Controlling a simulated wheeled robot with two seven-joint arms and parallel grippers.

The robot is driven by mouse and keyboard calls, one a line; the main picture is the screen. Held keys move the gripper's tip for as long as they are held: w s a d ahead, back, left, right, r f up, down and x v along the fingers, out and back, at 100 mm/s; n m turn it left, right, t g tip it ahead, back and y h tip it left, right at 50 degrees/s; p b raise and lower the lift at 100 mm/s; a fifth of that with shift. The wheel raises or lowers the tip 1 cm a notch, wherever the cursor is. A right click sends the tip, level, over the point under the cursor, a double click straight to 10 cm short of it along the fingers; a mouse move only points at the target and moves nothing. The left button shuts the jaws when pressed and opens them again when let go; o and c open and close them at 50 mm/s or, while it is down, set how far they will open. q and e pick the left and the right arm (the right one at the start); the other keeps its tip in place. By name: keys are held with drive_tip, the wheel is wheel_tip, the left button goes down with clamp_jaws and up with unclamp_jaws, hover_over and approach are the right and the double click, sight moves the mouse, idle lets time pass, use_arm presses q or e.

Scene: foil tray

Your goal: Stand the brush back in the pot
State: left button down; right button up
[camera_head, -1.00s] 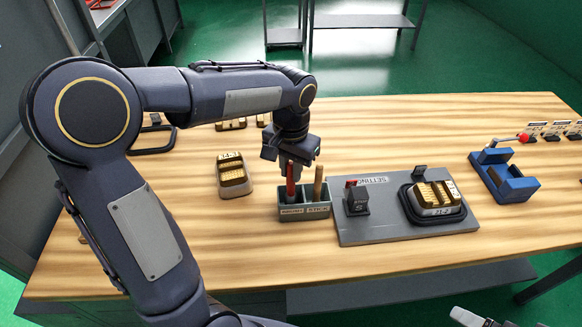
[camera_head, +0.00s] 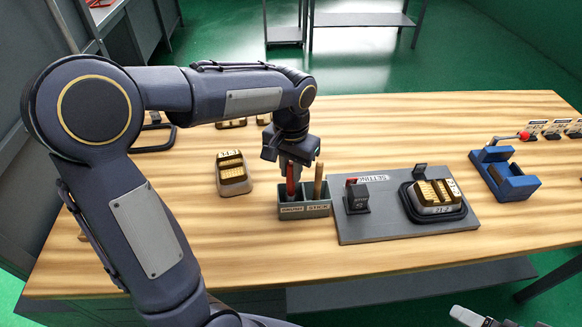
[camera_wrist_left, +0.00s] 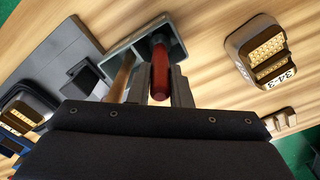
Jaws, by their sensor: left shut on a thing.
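The brush shows as a red handle (camera_head: 290,181) standing in the left compartment, labelled BRUSH, of the grey-green two-part pot (camera_head: 318,210). In the left wrist view the red handle (camera_wrist_left: 160,78) sits between the fingers, with its lower end inside the pot (camera_wrist_left: 118,46). My left gripper (camera_head: 289,170) is shut on the handle, just above the pot. The brush's bristle end is hidden in the pot; I cannot tell if it touches the bottom. Part of my right gripper (camera_head: 490,320) shows at the bottom right edge, its jaws unclear.
A wooden stick (camera_head: 318,178) stands in the right compartment. A grey setting board (camera_head: 385,228) with a small dark block (camera_head: 357,198) and a gold-topped part (camera_head: 436,194) lies to the right. Another gold-topped part (camera_head: 232,174) sits left, and a blue fixture (camera_head: 504,176) far right.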

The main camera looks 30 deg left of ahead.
idle(0.4)
use_arm(q)
drive_tip(key=c, duration=0.8)
unclamp_jaws()
drive_tip(key=shift+o, duration=0.2)
drive_tip(key=shift+r, duration=0.15)
drive_tip(key=shift+r+p, duration=3.95)
drive_tip(key=shift+r, duration=0.45)
drive_tip(key=s+d+n+t+h, duration=0.1)
drive_tip(key=s+t, duration=0.4)
drive_tip(key=s, duration=1.3)
drive_tip(key=r+n+h, duration=0.1)
drive_tip(key=h, duration=0.1)
drive_tip(key=shift+s+d+n+t+h, duration=0.15)
drive_tip(key=shift+s+n+t+h, duration=0.15)
drive_tip(key=shift+s+n+h, duration=0.1)
